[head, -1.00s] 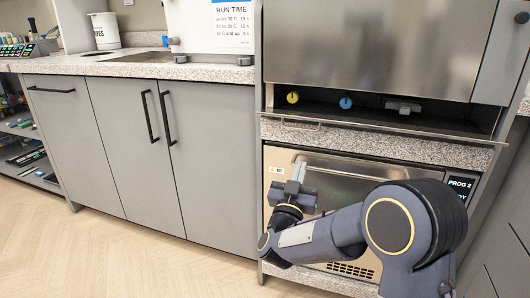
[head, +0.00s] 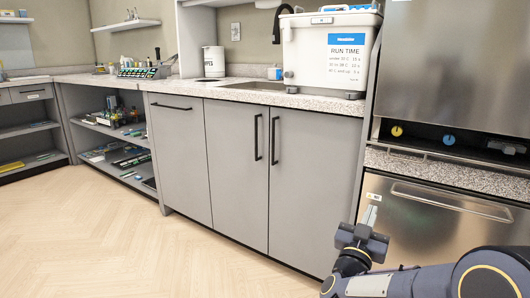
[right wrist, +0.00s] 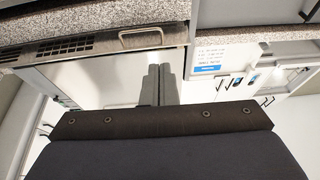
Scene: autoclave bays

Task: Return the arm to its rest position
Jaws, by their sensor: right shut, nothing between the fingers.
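My right gripper (head: 369,214) is at the lower right of the head view, in front of the steel autoclave door (head: 440,212). Its fingers are together and hold nothing. In the right wrist view the two grey fingers (right wrist: 158,85) lie side by side, with the steel front behind them. My right arm comes in from the lower right corner of the head view. My left gripper is in neither view.
Grey cabinets (head: 235,165) with black handles stand left of the autoclave. On the counter (head: 215,92) are a white box with a RUN TIME label (head: 330,50) and a white tub (head: 214,62). Open shelves (head: 115,140) stand further left. The wooden floor (head: 110,240) is clear.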

